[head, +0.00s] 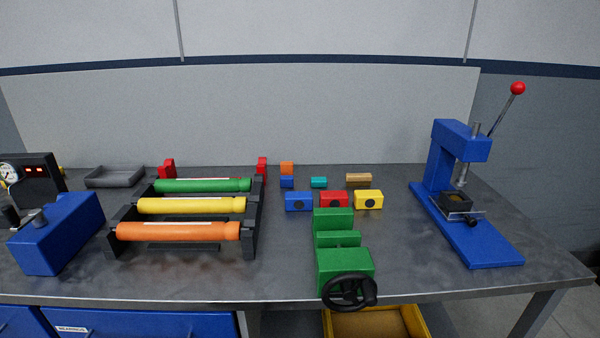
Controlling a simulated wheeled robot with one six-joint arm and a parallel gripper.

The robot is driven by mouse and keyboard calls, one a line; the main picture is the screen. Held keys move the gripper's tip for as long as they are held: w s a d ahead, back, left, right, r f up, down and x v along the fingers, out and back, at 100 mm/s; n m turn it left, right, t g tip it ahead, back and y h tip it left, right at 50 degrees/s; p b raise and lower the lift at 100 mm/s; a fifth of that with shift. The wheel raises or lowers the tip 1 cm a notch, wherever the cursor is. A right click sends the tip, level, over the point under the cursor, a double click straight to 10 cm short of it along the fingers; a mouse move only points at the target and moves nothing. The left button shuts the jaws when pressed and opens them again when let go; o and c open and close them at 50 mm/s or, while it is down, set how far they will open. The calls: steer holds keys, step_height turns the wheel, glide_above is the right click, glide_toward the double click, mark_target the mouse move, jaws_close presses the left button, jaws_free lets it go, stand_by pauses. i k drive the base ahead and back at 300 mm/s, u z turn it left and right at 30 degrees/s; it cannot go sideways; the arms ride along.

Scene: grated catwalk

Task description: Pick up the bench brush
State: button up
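No object is clearly recognisable as a bench brush in the head view. A small tan-brown block-like item (358,180) lies toward the back of the bench, right of the middle; it is too small to tell whether it is the brush. It sits behind a yellow block with a dark round spot (368,200) and right of a small teal block (319,182). My gripper is not in view.
A green vise with a black handwheel (336,256) stands at the bench's front middle. A rack of green, yellow and orange tubes (180,231) is to its left, a blue lever press (470,229) to its right. Red and blue blocks (299,202) stand behind the vise. Bare bench top (420,255) lies between vise and press.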

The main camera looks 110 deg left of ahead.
mark_target(351, 179)
steer(key=u, duration=2.85)
steer(key=k, duration=0.45)
steer(key=z, duration=1.2)
steer(key=i, duration=1.75)
steer(key=u, duration=1.5)
steer(key=i, duration=0.65)
steer(key=u, duration=0.65)
